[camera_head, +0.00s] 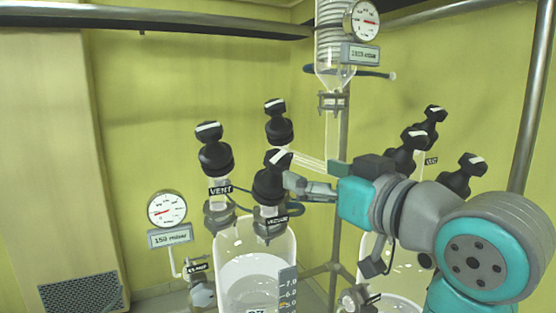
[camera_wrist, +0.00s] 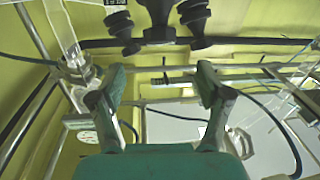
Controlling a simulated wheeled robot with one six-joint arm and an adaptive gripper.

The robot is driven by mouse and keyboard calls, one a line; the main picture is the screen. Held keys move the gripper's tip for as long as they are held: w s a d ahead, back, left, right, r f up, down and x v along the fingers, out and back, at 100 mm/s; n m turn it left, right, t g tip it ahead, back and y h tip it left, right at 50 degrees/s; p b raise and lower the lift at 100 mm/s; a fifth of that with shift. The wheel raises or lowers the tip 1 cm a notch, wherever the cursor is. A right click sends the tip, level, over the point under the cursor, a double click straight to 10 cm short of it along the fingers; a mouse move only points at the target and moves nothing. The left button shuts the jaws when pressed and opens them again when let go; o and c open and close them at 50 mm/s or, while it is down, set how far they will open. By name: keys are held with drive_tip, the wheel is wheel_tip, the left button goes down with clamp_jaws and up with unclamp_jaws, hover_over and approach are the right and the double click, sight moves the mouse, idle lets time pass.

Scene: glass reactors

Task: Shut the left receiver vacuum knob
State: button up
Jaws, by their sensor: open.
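The left receiver (camera_head: 255,250) is a clear glass vessel with several black knobs above it. The knob over the "VACUUM" label (camera_head: 271,180) is black with a white stripe on its tilted cap. A second knob (camera_head: 213,150) stands over the "VENT" label to its left, and a third knob (camera_head: 278,122) stands behind. My gripper (camera_head: 292,184) is open, with its fingertips at the right side of the vacuum knob in the picture; I cannot tell if they touch it. In the wrist view my gripper (camera_wrist: 162,88) has its fingers wide apart with nothing between them. Black knobs (camera_wrist: 122,25) show beyond them.
A round gauge (camera_head: 167,209) with a "150 mbar" plate hangs at left. A glass column (camera_head: 333,45) with another gauge (camera_head: 364,20) stands upright behind. More black knobs (camera_head: 407,152) rise on the right around my arm. A metal rail (camera_head: 150,18) crosses the top.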

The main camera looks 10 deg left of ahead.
sight(283, 161)
drive_tip(key=x, duration=1)
drive_tip(key=shift+w+a, duration=0.25)
drive_tip(key=c, duration=1.2)
